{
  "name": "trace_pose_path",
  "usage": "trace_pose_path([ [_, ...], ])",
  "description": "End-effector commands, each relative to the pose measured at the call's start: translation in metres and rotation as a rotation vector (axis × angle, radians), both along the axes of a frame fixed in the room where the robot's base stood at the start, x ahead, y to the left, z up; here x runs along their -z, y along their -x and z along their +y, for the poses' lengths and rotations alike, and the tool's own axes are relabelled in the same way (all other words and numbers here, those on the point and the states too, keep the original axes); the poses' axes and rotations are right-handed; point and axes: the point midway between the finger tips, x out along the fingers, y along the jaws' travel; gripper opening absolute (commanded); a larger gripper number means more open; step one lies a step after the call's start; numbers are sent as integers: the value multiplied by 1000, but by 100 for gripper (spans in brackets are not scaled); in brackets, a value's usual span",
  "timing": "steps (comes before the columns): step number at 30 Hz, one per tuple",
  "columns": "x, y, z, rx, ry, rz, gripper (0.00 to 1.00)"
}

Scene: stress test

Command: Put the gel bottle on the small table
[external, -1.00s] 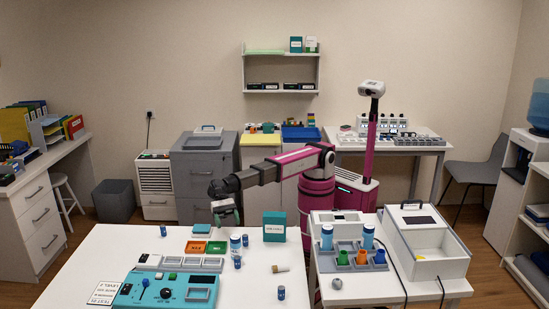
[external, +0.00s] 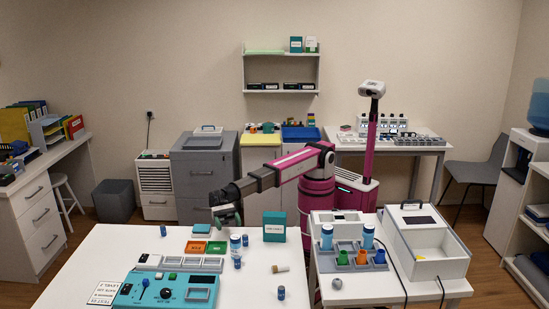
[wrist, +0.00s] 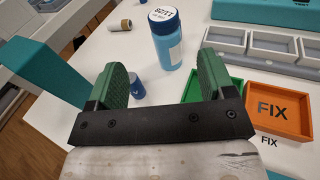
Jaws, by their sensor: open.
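A blue bottle with a white lettered cap (external: 235,244) stands upright on the large white table (external: 100,262); it also shows in the wrist view (wrist: 167,42). I cannot read its label, so I cannot be sure it is the gel bottle. My gripper (external: 228,218) is open and empty just above and behind it. In the wrist view the bottle stands beyond and between the green fingers (wrist: 163,75), apart from them. A smaller white table (external: 385,292) stands to the right, holding a rack with more blue bottles (external: 327,237).
A small blue cylinder (wrist: 137,87) stands near the bottle. Green (wrist: 213,93) and orange (wrist: 278,110) trays lie to its right in the wrist view. A teal box (external: 274,227) stands close by. A white open box (external: 427,243) takes up the smaller table's right side; its front has some bare room.

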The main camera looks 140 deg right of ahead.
Motion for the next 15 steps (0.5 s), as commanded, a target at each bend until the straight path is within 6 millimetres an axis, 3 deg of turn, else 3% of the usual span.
trace_pose_path([
  [8, 7, -3, 3, 17, -107, -43, 76],
  [15, 7, -17, 33, 16, -105, -43, 76],
])
